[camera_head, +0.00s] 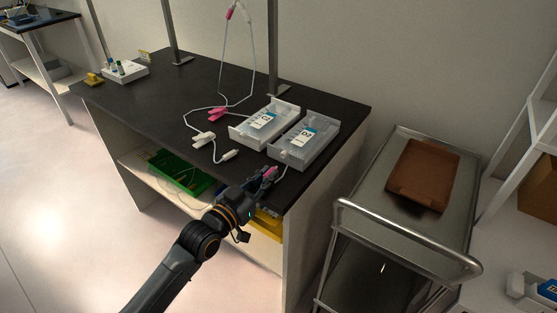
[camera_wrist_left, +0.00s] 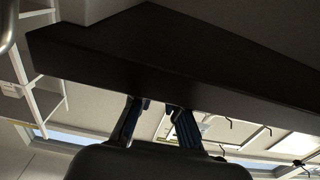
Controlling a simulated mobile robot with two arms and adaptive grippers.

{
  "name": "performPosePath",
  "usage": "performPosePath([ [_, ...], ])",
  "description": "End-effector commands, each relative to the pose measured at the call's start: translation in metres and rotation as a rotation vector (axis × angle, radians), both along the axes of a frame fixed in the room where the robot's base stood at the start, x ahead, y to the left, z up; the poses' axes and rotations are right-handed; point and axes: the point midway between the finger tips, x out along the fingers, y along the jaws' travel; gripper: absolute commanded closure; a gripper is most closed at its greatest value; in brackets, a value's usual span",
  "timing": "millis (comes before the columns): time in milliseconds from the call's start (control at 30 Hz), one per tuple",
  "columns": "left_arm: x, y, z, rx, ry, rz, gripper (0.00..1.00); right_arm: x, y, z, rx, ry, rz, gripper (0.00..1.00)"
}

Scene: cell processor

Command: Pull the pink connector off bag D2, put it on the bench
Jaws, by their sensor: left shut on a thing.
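Bag D2 (camera_head: 304,137) lies in the right-hand white tray (camera_head: 292,160) near the bench's right end, its label facing up. My left gripper (camera_head: 268,178) is at the bench's front edge, just in front of that tray. It is shut on the pink connector (camera_head: 270,172), which shows at its fingertips. A short pale tube (camera_head: 283,171) shows beside the connector; whether it still joins the bag, I cannot tell. In the left wrist view the two fingers (camera_wrist_left: 158,106) show below a dark slab, and the connector cannot be made out. My right gripper is not in view.
The black bench (camera_head: 170,98) has free room at its left and middle. A second tray with a bag (camera_head: 262,122) stands left of D2. White tubing with another pink connector (camera_head: 217,113) and white ends lies left of it. A metal cart (camera_head: 375,205) stands at the right.

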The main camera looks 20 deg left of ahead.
Motion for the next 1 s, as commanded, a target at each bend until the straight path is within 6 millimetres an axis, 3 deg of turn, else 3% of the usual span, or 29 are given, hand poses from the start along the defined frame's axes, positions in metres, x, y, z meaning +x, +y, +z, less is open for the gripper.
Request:
performPosePath([
  [267, 0.0, 0.0, -0.006, 0.0, 0.0, 0.0, 1.0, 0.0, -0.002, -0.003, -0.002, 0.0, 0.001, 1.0],
  [300, 0.0, 0.0, -0.006, 0.0, 0.0, 0.0, 0.83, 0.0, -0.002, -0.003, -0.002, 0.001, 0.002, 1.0],
  [400, 0.0, 0.0, -0.006, 0.0, 0.0, 0.0, 0.63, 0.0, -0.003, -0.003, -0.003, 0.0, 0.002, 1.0],
  [433, 0.0, 0.0, -0.006, 0.0, 0.0, 0.0, 0.61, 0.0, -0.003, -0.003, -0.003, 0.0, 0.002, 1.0],
  [767, -0.002, 0.001, -0.007, 0.001, 0.002, 0.0, 0.61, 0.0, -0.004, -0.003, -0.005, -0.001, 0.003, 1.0],
  [1000, -0.036, 0.013, -0.009, 0.003, 0.008, 0.0, 0.61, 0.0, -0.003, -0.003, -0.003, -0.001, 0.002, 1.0],
])
